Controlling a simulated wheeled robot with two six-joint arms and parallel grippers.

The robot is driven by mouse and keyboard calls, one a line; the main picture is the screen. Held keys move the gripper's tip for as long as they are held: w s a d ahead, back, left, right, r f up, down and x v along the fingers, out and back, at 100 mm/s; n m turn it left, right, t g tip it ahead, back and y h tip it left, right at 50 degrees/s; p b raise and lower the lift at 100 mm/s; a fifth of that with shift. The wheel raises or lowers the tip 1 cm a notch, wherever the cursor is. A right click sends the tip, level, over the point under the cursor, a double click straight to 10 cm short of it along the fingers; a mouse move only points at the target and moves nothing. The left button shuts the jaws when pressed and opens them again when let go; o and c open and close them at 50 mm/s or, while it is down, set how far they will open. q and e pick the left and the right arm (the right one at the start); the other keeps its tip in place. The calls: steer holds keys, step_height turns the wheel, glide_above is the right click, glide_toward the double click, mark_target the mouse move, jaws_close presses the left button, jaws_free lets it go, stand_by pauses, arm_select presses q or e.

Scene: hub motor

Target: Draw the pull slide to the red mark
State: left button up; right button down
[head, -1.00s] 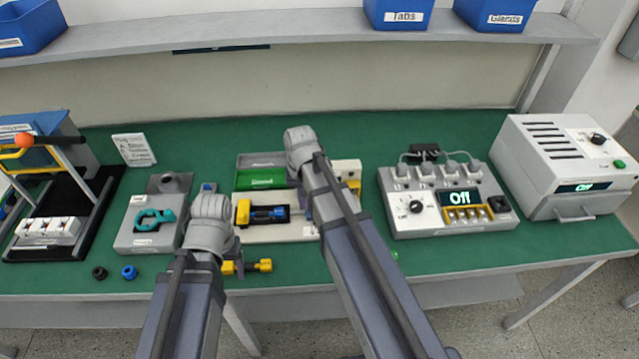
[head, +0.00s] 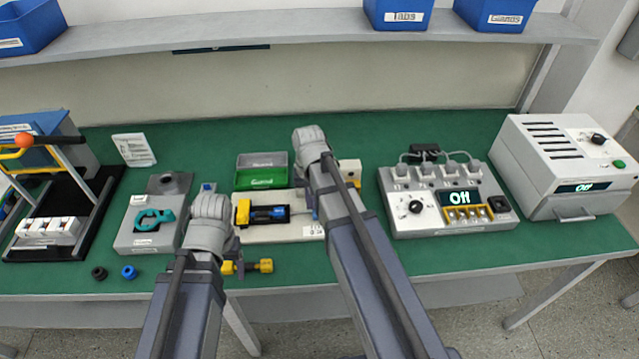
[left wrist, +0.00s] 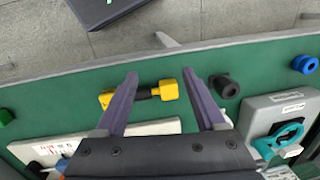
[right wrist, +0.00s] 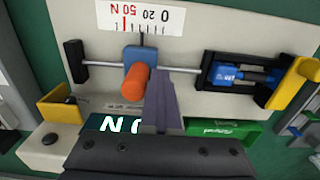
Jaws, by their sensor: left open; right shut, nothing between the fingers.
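The pull slide is a blue block (right wrist: 142,60) with an orange knob (right wrist: 134,84) on a steel rod (right wrist: 185,69). Its dark pointer reaches the white scale (right wrist: 150,17), just right of the red mark (right wrist: 124,22) in the right wrist view. My right gripper (right wrist: 160,90) is shut and empty, its fingers against or close beside the knob's right side; contact is unclear. In the head view my right arm hides the slide. My left gripper (left wrist: 160,74) is open above the bench, with a yellow-and-black part (left wrist: 142,95) lying below between its fingers.
The rod runs from a black end stop (right wrist: 75,61) to a black holder with a blue cylinder (right wrist: 232,75) and a yellow block (right wrist: 295,82). A green tray (head: 262,178) and a lit display (right wrist: 112,123) are close by. A power box (head: 445,200) stands right.

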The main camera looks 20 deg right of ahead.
steer(key=shift+s+d, duration=0.2)
steer(key=shift+d, duration=0.45)
steer(key=shift+s+d, duration=0.15)
steer(key=shift+d, duration=0.45)
steer(key=shift+a, duration=0.15)
steer(key=shift+w+a, duration=0.2)
steer(key=shift+a, duration=0.45)
arm_select(q)
steer(key=shift+r, duration=0.1)
arm_select(e)
steer(key=shift+r, duration=0.1)
arm_select(q)
step_height(320, 180, up, 8)
steer(key=p, duration=0.8)
arm_select(e)
step_height(320, 180, up, 8)
